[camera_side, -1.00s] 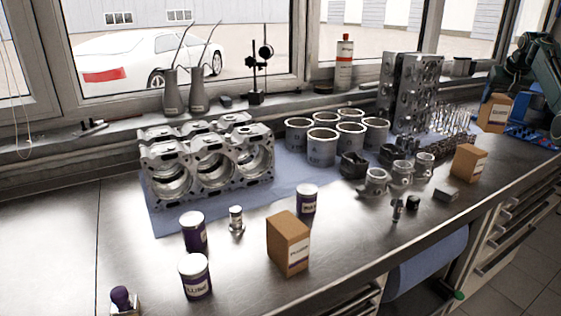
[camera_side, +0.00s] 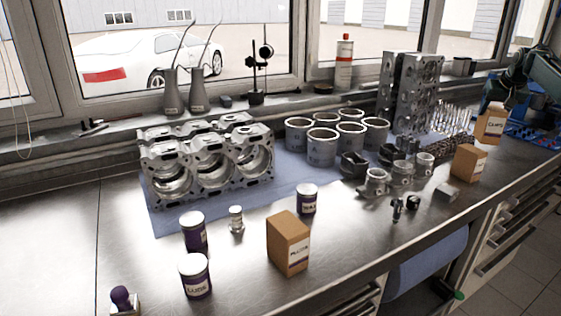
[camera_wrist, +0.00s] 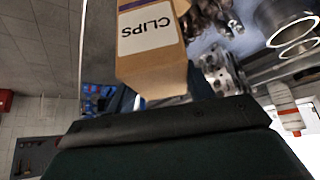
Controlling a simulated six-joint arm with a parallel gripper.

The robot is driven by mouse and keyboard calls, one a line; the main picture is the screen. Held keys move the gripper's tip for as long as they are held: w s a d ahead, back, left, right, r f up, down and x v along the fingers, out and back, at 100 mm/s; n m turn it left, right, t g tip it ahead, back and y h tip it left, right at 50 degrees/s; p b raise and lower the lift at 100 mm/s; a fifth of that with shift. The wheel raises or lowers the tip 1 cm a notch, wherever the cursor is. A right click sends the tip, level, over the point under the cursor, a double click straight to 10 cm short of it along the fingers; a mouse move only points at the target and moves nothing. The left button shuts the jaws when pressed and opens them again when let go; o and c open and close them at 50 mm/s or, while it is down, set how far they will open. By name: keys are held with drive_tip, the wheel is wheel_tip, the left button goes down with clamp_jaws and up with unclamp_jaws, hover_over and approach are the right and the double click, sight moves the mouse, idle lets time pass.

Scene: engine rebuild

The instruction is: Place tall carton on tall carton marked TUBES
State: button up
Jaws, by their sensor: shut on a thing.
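My gripper (camera_side: 501,103) comes in from the right end of the bench and is shut on a tall brown carton (camera_side: 491,123). In the wrist view this carton (camera_wrist: 152,62) carries a white label reading CLIPS. A second tall carton (camera_side: 469,163) stands upright on the bench just below and left of the held one. Its label is too small to read. The held carton's lower edge appears close to this carton's top; I cannot tell if they touch. A third tall carton (camera_side: 288,243) stands at the front middle, its label blurred.
An engine block (camera_side: 205,165), cylinder liners (camera_side: 322,145) and metal parts (camera_side: 402,173) stand on a blue mat. A small grey block (camera_side: 446,193) lies left of the second carton. Several labelled cans (camera_side: 195,275) stand at the front left. The bench edge runs close by.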

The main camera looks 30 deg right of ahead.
sight(492, 119)
drive_tip(key=shift+f, duration=1.9)
drive_tip(key=shift+f, duration=0.15)
drive_tip(key=o, duration=1.5)
drive_tip(key=shift+f, duration=0.1)
drive_tip(key=shift+r, duration=0.2)
drive_tip(key=shift+s+a+r, duration=0.2)
drive_tip(key=shift+r, duration=0.25)
drive_tip(key=v, duration=1.1)
